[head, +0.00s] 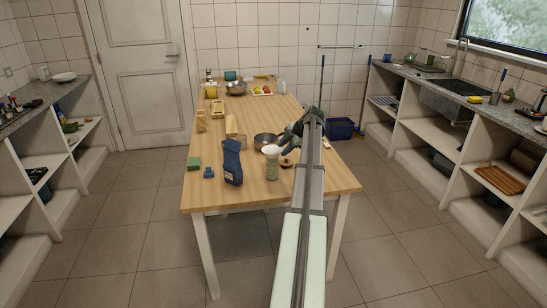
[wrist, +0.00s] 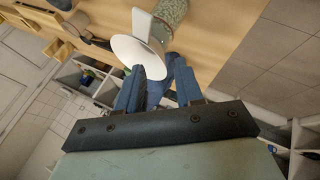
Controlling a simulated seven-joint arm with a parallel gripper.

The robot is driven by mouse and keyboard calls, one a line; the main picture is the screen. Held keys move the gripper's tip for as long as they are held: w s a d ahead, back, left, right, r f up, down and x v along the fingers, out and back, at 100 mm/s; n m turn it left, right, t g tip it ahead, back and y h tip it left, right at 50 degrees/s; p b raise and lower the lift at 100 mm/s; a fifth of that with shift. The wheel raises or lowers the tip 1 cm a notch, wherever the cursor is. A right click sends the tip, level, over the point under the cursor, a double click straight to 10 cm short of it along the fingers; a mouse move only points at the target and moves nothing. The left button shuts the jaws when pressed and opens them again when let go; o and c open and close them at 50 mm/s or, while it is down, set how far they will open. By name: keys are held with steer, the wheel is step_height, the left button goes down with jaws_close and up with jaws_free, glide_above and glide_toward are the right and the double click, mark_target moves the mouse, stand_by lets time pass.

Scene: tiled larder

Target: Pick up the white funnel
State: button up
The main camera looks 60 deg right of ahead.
mark_target(276, 155)
steer(key=shift+a+x, duration=0.2)
steer(key=shift+x, duration=1.1)
steer(key=shift+a+x, duration=0.15)
steer(key=shift+x, duration=1.1)
steer(key=shift+w+r, duration=0.1)
steer(key=shift+w, duration=0.05)
jaws_close()
